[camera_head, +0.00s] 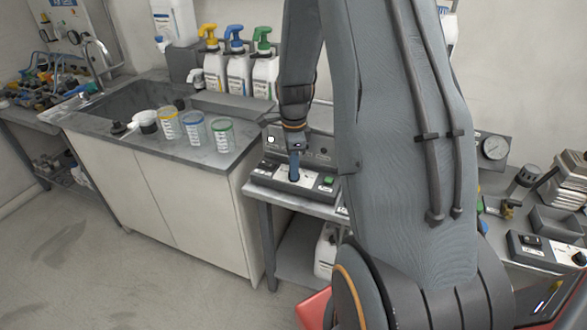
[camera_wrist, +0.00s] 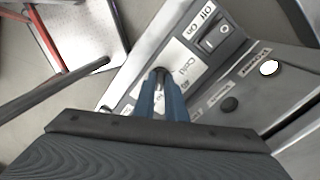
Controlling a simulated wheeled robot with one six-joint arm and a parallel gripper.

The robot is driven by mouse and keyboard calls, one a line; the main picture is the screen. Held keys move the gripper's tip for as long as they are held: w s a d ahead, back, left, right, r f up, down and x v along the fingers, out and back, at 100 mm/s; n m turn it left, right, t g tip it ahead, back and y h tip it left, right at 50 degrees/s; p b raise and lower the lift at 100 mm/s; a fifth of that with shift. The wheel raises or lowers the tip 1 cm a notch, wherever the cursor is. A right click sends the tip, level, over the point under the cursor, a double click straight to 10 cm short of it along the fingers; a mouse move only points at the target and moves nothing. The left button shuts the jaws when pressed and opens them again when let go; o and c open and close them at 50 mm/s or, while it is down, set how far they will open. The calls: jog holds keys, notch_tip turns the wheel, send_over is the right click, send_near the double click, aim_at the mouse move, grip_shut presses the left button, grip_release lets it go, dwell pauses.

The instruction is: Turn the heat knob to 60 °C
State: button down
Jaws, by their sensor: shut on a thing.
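The heat control unit, a dark box with a white label plate (camera_head: 308,182), sits on a grey side table beside the sink cabinet. My gripper (camera_head: 294,178) points down onto this plate. In the wrist view its two blue fingers (camera_wrist: 162,78) are close together and shut on the heat knob (camera_wrist: 160,72). The knob is small and mostly hidden between the fingertips. The label plate (camera_wrist: 178,66) shows "Cold" and what looks like "40" beside the knob. The knob's pointer and a 60 mark cannot be made out.
An Off/On rocker switch (camera_wrist: 214,39) is close beside the knob. A green button (camera_head: 329,181) is on the unit's right end. A pressure gauge (camera_head: 495,148) is at the right.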

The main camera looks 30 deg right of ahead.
jog(key=shift+w+d+r, duration=0.1)
jog(key=c, duration=1.8)
grip_release()
notch_tip(320, 180, up, 8)
jog(key=shift+f+b, duration=0.15)
jog(key=shift+b, duration=0.7)
